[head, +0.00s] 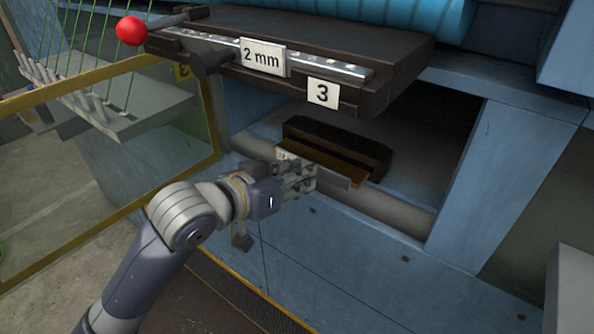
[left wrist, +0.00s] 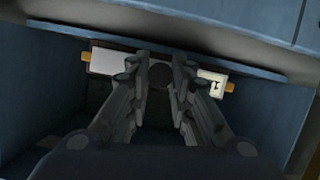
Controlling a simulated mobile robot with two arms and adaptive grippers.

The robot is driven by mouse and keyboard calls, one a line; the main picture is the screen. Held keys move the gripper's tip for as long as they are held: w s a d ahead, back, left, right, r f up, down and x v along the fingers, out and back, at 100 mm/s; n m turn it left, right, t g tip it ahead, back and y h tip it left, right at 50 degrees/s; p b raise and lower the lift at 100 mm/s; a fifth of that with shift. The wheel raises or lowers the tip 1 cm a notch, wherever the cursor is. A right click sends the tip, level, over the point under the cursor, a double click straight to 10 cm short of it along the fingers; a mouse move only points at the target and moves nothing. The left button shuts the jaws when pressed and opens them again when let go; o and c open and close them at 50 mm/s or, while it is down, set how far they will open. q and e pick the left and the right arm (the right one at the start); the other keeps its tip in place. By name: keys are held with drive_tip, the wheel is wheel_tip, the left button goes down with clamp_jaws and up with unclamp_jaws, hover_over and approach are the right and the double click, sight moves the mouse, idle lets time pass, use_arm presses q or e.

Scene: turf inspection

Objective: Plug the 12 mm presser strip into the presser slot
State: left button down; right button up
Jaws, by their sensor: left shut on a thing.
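My right gripper is not in view.
Above the opening a dark brown ledge (head: 395,45) juts out, with "2 mm" (head: 263,57) and "3" (head: 323,93) labels. A red ball knob (head: 131,31) is at its left. A yellow-framed clear panel (head: 110,150) stands left. Blue machine walls (head: 505,170) border the opening.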

sight(309, 162)
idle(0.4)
use_arm(q)
drive_tip(key=shift+w+d, duration=0.25)
drive_tip(key=shift+w, duration=0.05)
drive_tip(key=shift+w, duration=0.1)
drive_tip(key=shift+s+p, duration=0.2)
drive_tip(key=shift+p, duration=0.35)
drive_tip(key=shift+w+d+r, duration=0.1)
drive_tip(key=shift+w+d, duration=0.15)
drive_tip(key=shift+w, duration=0.2)
drive_tip(key=shift+w+d+p, duration=0.35)
drive_tip(key=shift+w+d, duration=0.25)
drive_tip(key=shift+w, duration=0.25)
drive_tip(key=shift+w+d+p, duration=0.35)
drive_tip(key=shift+w+d, duration=0.25)
drive_tip(key=shift+w, duration=0.2)
drive_tip(key=c, duration=1.3)
unclamp_jaws()
drive_tip(key=shift+c, duration=0.2)
